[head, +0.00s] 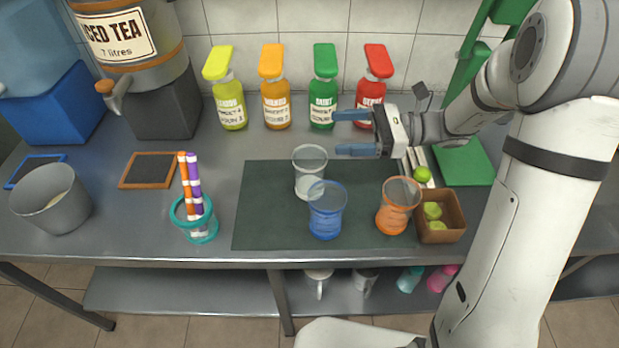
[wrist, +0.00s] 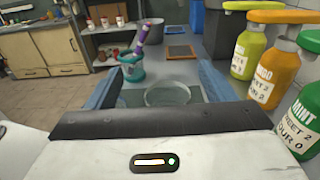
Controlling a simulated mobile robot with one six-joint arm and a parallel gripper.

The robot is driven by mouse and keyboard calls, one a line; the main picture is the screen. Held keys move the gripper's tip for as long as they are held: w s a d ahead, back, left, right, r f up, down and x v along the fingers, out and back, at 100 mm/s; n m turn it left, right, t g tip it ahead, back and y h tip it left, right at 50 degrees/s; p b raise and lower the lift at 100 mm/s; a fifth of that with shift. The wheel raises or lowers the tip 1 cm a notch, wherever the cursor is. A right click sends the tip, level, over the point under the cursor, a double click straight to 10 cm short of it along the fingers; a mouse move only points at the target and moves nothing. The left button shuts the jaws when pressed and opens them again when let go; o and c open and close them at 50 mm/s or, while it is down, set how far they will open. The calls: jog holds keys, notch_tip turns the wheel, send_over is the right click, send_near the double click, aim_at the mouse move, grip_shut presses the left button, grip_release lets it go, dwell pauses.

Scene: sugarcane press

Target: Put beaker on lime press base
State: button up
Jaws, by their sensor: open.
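Three beakers stand upright on the dark mat (head: 265,205): a clear one (head: 309,180), a blue one (head: 327,215) in front of it, and an orange one (head: 396,212) to the right. My gripper (head: 343,132) is open and empty, its blue fingers pointing left, above and to the right of the clear beaker. In the wrist view the clear beaker's rim (wrist: 168,92) shows between the two fingers, apart from them. The green lime press base (head: 464,163) lies at the right, partly behind my arm, with a green upright (head: 468,50) behind it.
Lime, mango, mint and red syrup bottles (head: 323,95) line the wall close behind my gripper. A brown box of limes (head: 440,222) sits by the orange beaker. A teal cup with coloured sticks (head: 195,222) stands left. The left of the mat is clear.

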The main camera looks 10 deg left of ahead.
jog(key=b, duration=0.1)
send_near(294, 159)
jog(key=shift+y, duration=0.3)
jog(key=shift+w+f+x, duration=0.1)
jog(key=shift+f+x, duration=0.1)
jog(key=shift+x, duration=0.9)
jog(key=shift+w+f+x, duration=0.1)
jog(key=shift+f+x, duration=0.1)
jog(key=shift+x, duration=0.95)
jog(key=shift+w+f+x, duration=0.1)
jog(key=shift+f+x, duration=0.1)
jog(key=shift+x, duration=0.9)
jog(key=shift+c, duration=0.2)
jog(key=c, duration=1.1)
